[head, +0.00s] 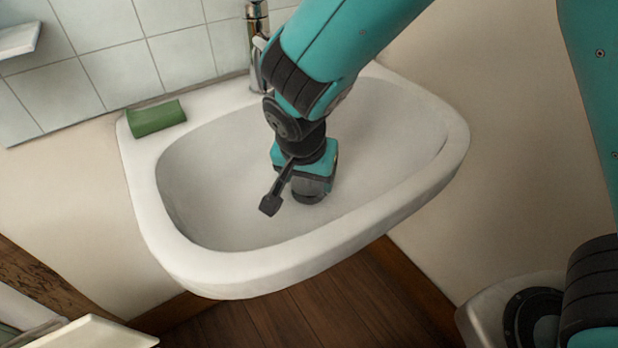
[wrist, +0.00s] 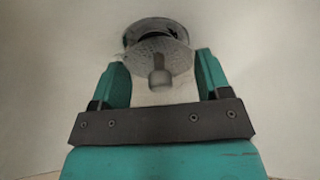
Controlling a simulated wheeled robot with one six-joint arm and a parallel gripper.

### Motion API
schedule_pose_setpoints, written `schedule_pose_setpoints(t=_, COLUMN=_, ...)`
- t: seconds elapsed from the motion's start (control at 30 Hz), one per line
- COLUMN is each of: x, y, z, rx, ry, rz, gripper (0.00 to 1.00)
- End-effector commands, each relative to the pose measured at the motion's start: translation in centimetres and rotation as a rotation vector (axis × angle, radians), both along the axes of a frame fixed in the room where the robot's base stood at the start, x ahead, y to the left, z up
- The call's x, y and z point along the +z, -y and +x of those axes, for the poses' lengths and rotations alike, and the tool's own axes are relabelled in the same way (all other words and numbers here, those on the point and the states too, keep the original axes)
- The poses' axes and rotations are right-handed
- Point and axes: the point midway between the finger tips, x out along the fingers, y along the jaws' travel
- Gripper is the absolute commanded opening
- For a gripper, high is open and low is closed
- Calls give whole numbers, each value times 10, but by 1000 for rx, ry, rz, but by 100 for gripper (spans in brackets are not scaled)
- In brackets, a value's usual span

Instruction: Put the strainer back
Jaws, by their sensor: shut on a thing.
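The strainer (wrist: 158,52) is a round, speckled metal disc with a short knob, seen in the wrist view between the two teal fingers. My gripper (wrist: 161,64) is shut on the strainer. The dark drain hole (wrist: 150,35) shows just behind the disc, which covers part of it. I cannot tell whether the strainer touches the drain or hangs a little above it. In the head view my gripper (head: 310,192) points down into the white sink basin (head: 215,180), low over its middle. My gripper and arm hide the strainer and drain there.
The sink rim (head: 250,268) surrounds my gripper. A green sponge or soap bar (head: 157,118) lies on the back left corner of the rim. A metal faucet (head: 256,25) stands at the back, partly behind my arm. The basin's left side is clear.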

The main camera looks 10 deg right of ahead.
Motion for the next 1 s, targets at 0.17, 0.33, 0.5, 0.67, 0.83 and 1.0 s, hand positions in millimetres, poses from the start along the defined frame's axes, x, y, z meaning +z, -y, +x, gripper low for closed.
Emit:
schedule_pose_setpoints(t=0.17, x=-8, y=1, z=-2, rx=1, ry=-4, rz=-3, gripper=36)
schedule_pose_setpoints(t=0.33, x=-8, y=1, z=-2, rx=1, ry=-4, rz=-3, gripper=36)
schedule_pose_setpoints(t=0.5, x=-10, y=1, z=-2, rx=1, ry=-4, rz=-3, gripper=91)
schedule_pose_setpoints(t=0.67, x=-10, y=1, z=-2, rx=1, ry=-4, rz=-3, gripper=96)
schedule_pose_setpoints(t=0.83, x=-7, y=1, z=-2, rx=1, ry=-4, rz=-3, gripper=96)
schedule_pose_setpoints(t=1.0, x=13, y=-2, z=-6, rx=3, ry=-1, rz=0, gripper=96)
